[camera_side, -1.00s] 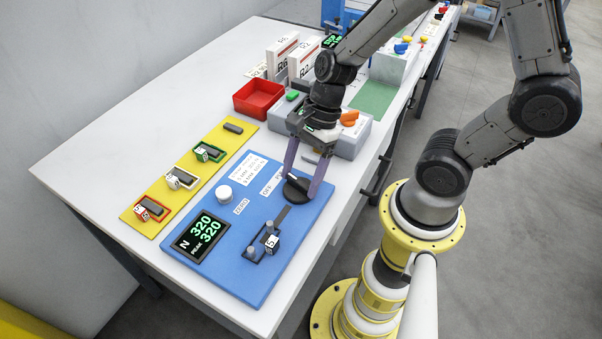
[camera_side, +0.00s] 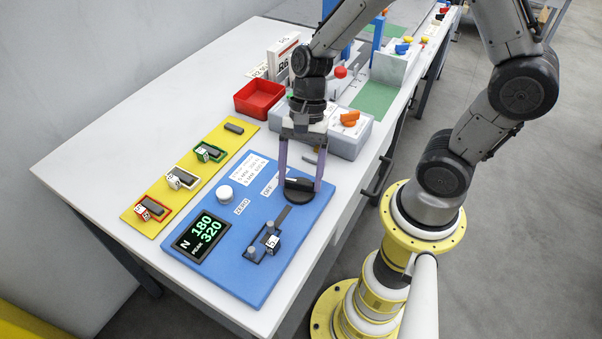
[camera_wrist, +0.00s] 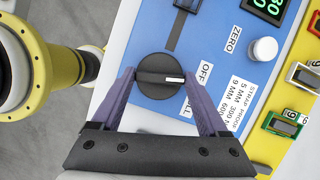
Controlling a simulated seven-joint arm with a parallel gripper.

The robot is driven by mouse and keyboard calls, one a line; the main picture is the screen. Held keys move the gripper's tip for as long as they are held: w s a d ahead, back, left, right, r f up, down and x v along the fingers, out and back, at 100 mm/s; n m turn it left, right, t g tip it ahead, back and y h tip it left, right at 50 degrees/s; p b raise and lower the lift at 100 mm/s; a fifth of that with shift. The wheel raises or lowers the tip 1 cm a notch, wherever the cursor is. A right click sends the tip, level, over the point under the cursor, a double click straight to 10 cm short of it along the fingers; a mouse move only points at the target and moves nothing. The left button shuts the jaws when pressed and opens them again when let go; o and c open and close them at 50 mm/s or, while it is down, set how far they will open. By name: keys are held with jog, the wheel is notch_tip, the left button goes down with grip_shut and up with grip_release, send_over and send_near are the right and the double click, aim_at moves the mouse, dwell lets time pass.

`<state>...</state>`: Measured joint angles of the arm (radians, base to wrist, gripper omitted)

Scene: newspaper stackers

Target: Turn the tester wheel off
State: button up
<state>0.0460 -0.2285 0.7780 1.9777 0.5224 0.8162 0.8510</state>
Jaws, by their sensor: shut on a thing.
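The tester is a blue panel (camera_side: 230,265) on the white table. Its black round wheel (camera_side: 299,192) has a raised bar with a white mark, and it also shows in the wrist view (camera_wrist: 158,88). My gripper (camera_side: 301,185) points down over the wheel, its purple fingers on both ends of the bar. In the wrist view the bar lies crosswise between the fingers, its white mark on the right, near the OFF label (camera_wrist: 204,75). The display (camera_side: 201,237) reads 180 above and PEAK 320 below. A clamp with a small numbered tag (camera_side: 271,242) sits on the panel.
A white ZERO knob (camera_side: 224,193) stands on the panel. A yellow strip (camera_side: 165,205) with several tagged pieces lies to the left.

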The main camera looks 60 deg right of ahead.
jog(key=n+g+h, duration=0.1)
jog(key=n, duration=0.2)
jog(key=n+g, duration=0.1)
jog(key=n, duration=0.3)
jog(key=shift+w+a+h, duration=0.15)
jog(key=shift+w+h, duration=0.05)
jog(key=shift+h, duration=0.2)
jog(key=n+g+h, duration=0.1)
jog(key=n, duration=0.3)
jog(key=shift+a, duration=0.1)
jog(key=shift+n+h, duration=0.8)
jog(key=shift+n, duration=1)
jog(key=o, duration=1.2)
jog(key=shift+o, duration=0.2)
jog(key=v, duration=1.3)
jog(key=shift+w+r, duration=0.3)
jog(key=shift+r, duration=0.05)
